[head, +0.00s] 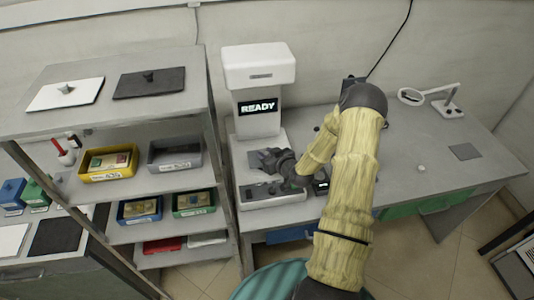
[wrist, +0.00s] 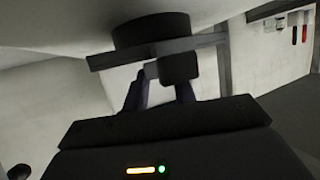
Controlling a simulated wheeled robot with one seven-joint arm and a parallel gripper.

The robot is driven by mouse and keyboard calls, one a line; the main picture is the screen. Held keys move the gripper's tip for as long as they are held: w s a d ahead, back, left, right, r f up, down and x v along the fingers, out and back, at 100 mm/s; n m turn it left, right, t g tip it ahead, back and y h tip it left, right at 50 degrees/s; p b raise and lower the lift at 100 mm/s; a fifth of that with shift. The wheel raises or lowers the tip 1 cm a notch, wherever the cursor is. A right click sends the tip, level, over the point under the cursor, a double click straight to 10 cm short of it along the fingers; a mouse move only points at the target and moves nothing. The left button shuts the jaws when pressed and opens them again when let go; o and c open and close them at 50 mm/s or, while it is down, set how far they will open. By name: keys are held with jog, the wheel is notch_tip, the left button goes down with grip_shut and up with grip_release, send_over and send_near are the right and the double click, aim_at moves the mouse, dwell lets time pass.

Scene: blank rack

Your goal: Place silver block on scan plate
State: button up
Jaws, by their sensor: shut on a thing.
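The scanner (head: 258,65) is a white machine with a lit READY display, standing at the left end of the long desk. Its base has a grey scan plate area, partly hidden behind my gripper. My gripper (head: 272,158) is low over this base, in front of the scanner column. In the wrist view my gripper (wrist: 162,92) is shut on a dark grey piece with a flat bar (wrist: 205,41), which I take to be the silver block. Its silver colour does not show in this shade. I cannot tell whether it touches the plate.
A shelf rack (head: 130,122) stands close on the left, with a white plate (head: 65,95), a black plate (head: 135,86) and a yellow bin (head: 108,175). A magnifier lamp (head: 430,97) stands at the desk's far right. The desk's right half is mostly clear.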

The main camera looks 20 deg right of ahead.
jog(key=shift+f, duration=0.15)
jog(key=o, duration=1.1)
jog(key=shift+c, duration=0.2)
jog(key=shift+s+r, duration=0.15)
jog(key=shift+r, duration=0.05)
jog(key=b+v, duration=0.3)
jog(key=v, duration=0.8)
jog(key=shift+s+r, duration=0.15)
jog(key=shift+s, duration=0.2)
